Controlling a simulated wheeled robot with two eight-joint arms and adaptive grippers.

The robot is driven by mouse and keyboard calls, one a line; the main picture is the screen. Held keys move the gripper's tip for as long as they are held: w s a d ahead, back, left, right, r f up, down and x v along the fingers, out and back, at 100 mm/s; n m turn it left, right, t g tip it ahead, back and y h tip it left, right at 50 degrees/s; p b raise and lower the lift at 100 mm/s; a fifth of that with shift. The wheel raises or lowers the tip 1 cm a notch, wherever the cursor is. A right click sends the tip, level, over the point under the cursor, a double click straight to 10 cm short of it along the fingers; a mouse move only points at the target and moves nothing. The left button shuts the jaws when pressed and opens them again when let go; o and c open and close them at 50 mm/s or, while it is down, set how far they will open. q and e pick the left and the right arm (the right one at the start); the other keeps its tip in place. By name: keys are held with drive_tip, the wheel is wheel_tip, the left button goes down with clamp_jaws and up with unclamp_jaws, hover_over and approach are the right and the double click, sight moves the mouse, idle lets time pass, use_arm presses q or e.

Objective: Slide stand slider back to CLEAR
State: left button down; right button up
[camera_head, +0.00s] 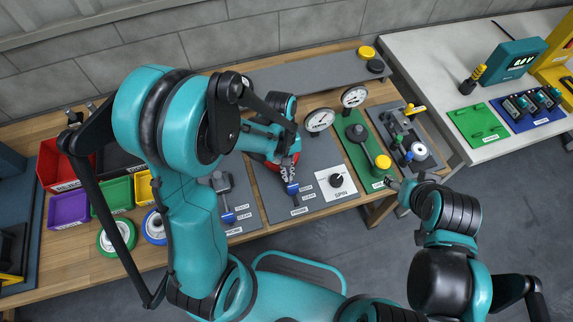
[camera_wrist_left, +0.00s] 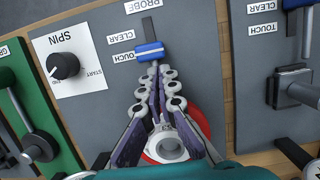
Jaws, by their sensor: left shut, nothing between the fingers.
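The stand slider is a blue block with a white line (camera_head: 292,188) on a grey plate (camera_head: 315,150) labelled PROBE. In the left wrist view the slider (camera_wrist_left: 150,50) sits beside the TOUCH label (camera_wrist_left: 123,57). The CLEAR label (camera_wrist_left: 120,37) is further along, and the dark slot (camera_wrist_left: 147,27) runs bare past it toward PROBE. My left gripper (camera_wrist_left: 155,74) is shut and empty, its fingertips close against the slider's side away from CLEAR; whether they touch I cannot tell. It also shows in the head view (camera_head: 291,178). My right gripper (camera_head: 394,184) is near the table's front edge; its jaws are unclear.
A white SPIN panel with a black knob (camera_wrist_left: 64,66) lies beside the slot. A red round part (camera_wrist_left: 199,119) is under my left fingers. A similar grey plate with a blue slider (camera_head: 228,217) stands to the left. Dial gauges (camera_head: 320,121) stand behind.

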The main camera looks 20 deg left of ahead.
sight(292, 189)
use_arm(q)
drive_tip(key=shift+s+d+f, duration=0.1)
drive_tip(key=shift+f, duration=0.6)
drive_tip(key=shift+s+d+b, duration=0.15)
drive_tip(key=shift+s+d, duration=0.4)
drive_tip(key=shift+s, duration=0.3)
drive_tip(key=shift+s+d+b, duration=0.15)
drive_tip(key=shift+s+d, duration=0.4)
drive_tip(key=shift+s, duration=0.25)
drive_tip(key=p+v, duration=0.7)
drive_tip(key=v, duration=0.3)
drive_tip(key=shift+w+a, duration=0.15)
